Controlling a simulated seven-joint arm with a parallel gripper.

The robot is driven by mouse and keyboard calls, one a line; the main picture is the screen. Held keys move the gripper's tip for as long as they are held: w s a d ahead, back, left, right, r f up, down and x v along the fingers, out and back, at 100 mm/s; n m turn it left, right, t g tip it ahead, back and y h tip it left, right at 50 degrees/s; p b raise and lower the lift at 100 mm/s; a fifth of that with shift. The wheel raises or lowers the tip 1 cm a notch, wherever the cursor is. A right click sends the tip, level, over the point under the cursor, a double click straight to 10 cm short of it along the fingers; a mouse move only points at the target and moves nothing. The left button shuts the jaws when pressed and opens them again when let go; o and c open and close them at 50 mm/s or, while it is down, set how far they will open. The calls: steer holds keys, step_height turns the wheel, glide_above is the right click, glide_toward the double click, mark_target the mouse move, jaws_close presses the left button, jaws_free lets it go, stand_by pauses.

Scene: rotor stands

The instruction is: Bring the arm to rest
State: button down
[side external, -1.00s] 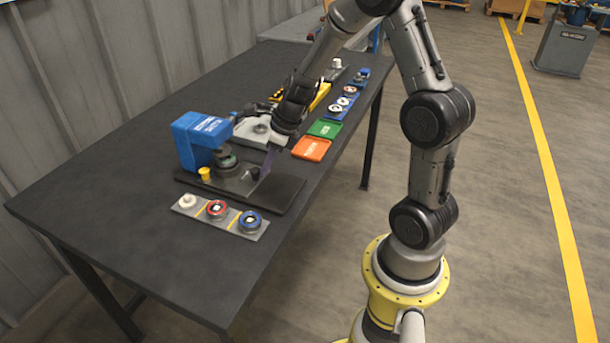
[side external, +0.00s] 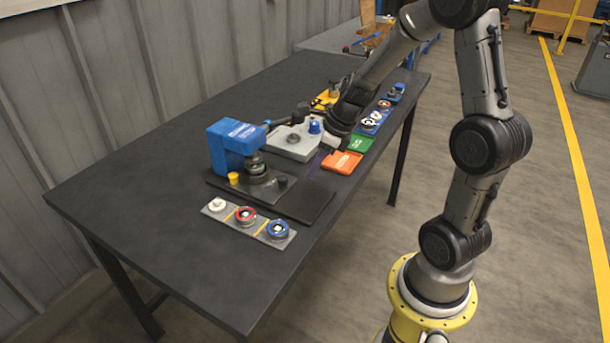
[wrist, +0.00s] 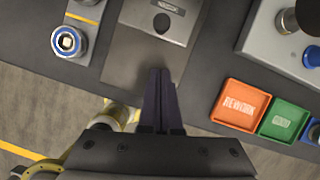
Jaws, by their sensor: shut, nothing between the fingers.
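My gripper (side external: 316,164) is shut and empty. In the side view its thin dark fingers point down beside the orange tray (side external: 342,163), and my wrist partly hides the row behind.
A grey strip (side external: 262,229) with white, red and blue round parts lies near the front. A grey block (side external: 290,147) with a blue-capped part stands behind the machine. A green tray (side external: 357,144) adjoins the orange one. The table's left side (side external: 130,190) is bare.

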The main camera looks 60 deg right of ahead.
steer(key=a+v, duration=0.1)
steer(key=v, duration=0.5)
steer(key=s+a+r+n+t, duration=0.2)
steer(key=s+a+r+n, duration=0.2)
steer(key=a+r+n, duration=0.6)
steer(key=s+a+f+n, duration=0.1)
steer(key=s+n, duration=0.4)
steer(key=n, duration=0.6)
steer(key=s+a+f+n+h, duration=0.1)
steer(key=s+n, duration=0.4)
steer(key=n, duration=0.7)
steer(key=shift+s+a+g, duration=0.3)
steer(key=shift+s+a, duration=0.1)
steer(key=shift+a, duration=0.1)
steer(key=shift+f, duration=0.1)
